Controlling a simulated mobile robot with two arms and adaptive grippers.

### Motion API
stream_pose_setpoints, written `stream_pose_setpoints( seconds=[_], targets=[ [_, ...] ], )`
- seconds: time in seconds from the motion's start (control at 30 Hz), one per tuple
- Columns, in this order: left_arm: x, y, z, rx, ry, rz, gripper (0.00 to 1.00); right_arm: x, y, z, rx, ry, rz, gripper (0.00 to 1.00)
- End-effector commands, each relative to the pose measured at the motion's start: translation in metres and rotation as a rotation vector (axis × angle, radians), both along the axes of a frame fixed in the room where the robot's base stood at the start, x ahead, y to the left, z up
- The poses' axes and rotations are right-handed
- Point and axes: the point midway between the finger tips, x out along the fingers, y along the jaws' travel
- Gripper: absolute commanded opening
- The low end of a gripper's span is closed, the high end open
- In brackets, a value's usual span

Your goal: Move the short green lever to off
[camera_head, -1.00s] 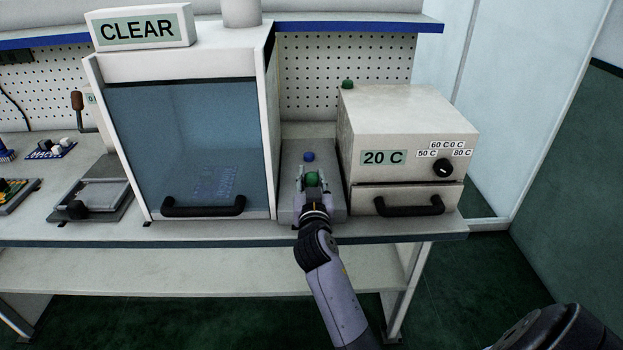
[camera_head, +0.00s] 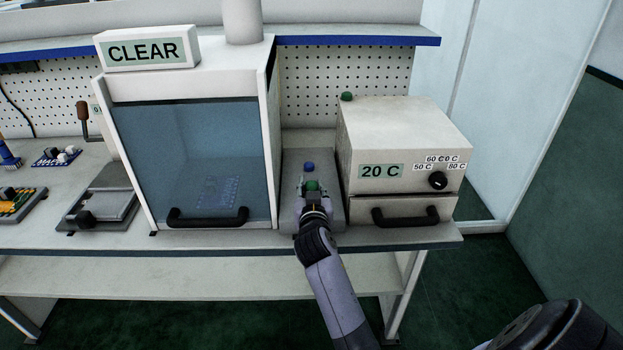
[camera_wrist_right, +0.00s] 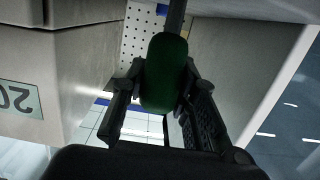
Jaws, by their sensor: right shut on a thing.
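The short green lever (camera_head: 312,186) stands on a grey panel between the glass-fronted cabinet and the oven box. Its green knob (camera_wrist_right: 164,72) fills the middle of the right wrist view, with a dark stem behind it. My right gripper (camera_head: 313,190) is at the lever, its fingers on both sides of the green knob and shut on it. The lever's base is hidden by the gripper. A blue-topped lever (camera_head: 309,167) stands just behind the green one, apart from the gripper. My left gripper is in neither current view.
The cabinet (camera_head: 187,150) with a CLEAR sign (camera_head: 147,50) stands close on the left. The oven box (camera_head: 400,150) reading 20 C, with a dial (camera_head: 438,180), stands close on the right. The grey panel (camera_head: 330,222) lies in the narrow gap between them.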

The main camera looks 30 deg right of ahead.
Motion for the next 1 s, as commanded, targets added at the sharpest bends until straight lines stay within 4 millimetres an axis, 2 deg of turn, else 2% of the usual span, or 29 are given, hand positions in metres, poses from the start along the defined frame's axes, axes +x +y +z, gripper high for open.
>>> stream_pose_setpoints(
  seconds=[0.03, 0.1, 0.5, 0.7, 1.0],
  targets=[
    [0.0, 0.0, 0.025, 0.0, 0.0, 0.0, 0.0, 0.003, -0.002, 0.015, 0.016, 0.027, -0.002, 0.0],
    [0.0, 0.0, 0.043, 0.0, 0.0, 0.0, 0.0, 0.006, -0.004, 0.016, 0.041, 0.07, -0.001, 0.0],
    [0.0, 0.0, 0.13, 0.0, 0.001, 0.001, 0.0, 0.028, -0.018, 0.014, 0.204, 0.336, -0.001, 0.0],
    [-0.001, 0.001, 0.154, 0.001, 0.001, 0.002, 0.0, 0.039, -0.024, 0.007, 0.286, 0.467, -0.001, 0.0],
    [-0.001, 0.001, 0.167, 0.001, 0.002, 0.002, 0.0, 0.048, -0.03, -0.002, 0.363, 0.595, -0.001, 0.0]
  ],
)
